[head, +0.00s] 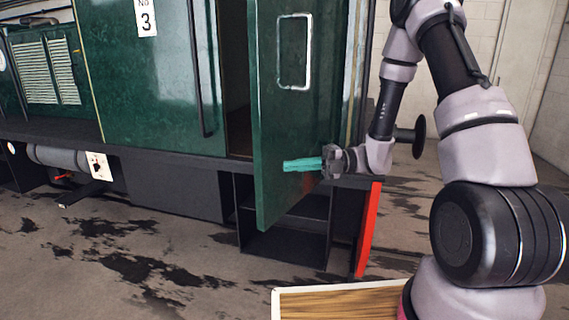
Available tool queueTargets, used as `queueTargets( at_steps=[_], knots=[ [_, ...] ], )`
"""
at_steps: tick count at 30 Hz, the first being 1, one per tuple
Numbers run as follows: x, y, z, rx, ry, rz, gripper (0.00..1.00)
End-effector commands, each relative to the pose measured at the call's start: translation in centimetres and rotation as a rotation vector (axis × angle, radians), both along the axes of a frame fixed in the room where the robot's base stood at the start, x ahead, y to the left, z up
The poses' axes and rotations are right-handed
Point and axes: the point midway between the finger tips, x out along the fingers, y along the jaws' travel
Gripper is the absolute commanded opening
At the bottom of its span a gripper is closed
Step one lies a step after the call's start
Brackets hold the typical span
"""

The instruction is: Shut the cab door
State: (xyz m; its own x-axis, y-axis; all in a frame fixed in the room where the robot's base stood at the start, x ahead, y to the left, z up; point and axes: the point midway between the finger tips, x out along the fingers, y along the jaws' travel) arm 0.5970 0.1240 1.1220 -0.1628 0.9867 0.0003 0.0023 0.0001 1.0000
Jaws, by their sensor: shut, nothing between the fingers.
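The cab door (283,115) is a dark green panel with a pale rectangular outline on its upper part. It stands open, swung out from the green tram side, with the dark doorway gap (236,80) to its left. My gripper (287,165) is shut and empty, its teal fingers pointing left in front of the lower part of the door. I cannot tell whether the fingers touch the door face.
A dark step box (287,245) sits below the doorway, with a red upright board (368,230) to its right. A black vertical handrail (197,70) runs left of the doorway. A wooden-topped surface (340,303) is at the bottom. Stained floor (150,270) is clear at left.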

Motion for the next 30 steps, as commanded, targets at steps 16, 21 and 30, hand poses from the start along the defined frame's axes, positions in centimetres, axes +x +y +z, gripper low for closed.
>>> queueTargets(
  at_steps=[16,21,30],
  knots=[
    [2.1,2.5,0.0,-0.001,-0.002,-0.002,0.00],
    [2.2,2.6,0.0,-0.001,-0.003,-0.004,0.00],
    [4.2,6.0,0.0,0.001,-0.005,-0.077,0.00]
  ],
)
